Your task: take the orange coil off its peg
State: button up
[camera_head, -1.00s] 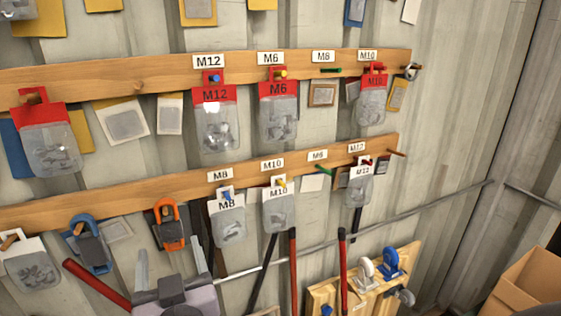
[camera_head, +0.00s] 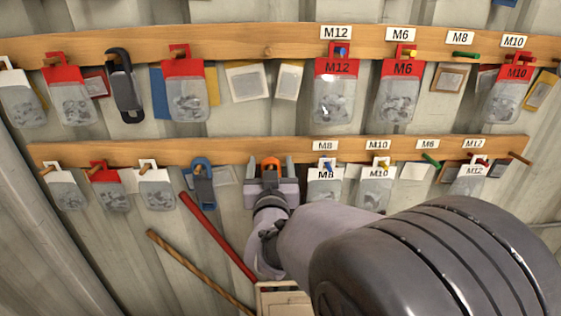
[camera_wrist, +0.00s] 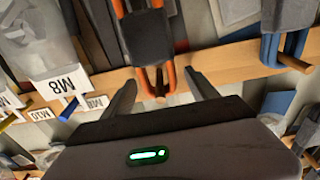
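The orange coil (camera_head: 271,161) hangs on a peg of the lower wooden rail; only its orange top shows above my gripper in the head view. In the wrist view, which is upside down, the orange coil (camera_wrist: 143,78) loops around the peg (camera_wrist: 158,90), with a dark band around its middle. My gripper (camera_head: 271,170) is open in front of it, one finger on each side of the orange loop. In the wrist view the fingers of my gripper (camera_wrist: 161,90) stand apart, and no contact with the coil shows.
A blue coil (camera_head: 202,185) hangs to the left and a bag marked M8 (camera_head: 325,192) to the right, both close to my gripper. Below left are a red handle (camera_head: 217,236) and a wooden stick (camera_head: 200,272). The upper rail (camera_head: 260,42) holds more bags.

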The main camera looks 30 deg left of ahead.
grip_shut()
jog(key=shift+r+b, duration=0.25)
jog(key=shift+b, duration=0.15)
jog(key=shift+s, duration=0.1)
jog(key=shift+r+b+v, duration=0.2)
jog(key=shift+b+v, duration=0.4)
jog(key=shift+v, duration=0.45)
jog(key=shift+r+b+v, duration=0.15)
jog(key=shift+b+v, duration=0.45)
jog(key=shift+v, duration=0.5)
jog(key=shift+b+v, duration=1.2)
jog(key=shift+v, duration=1.3)
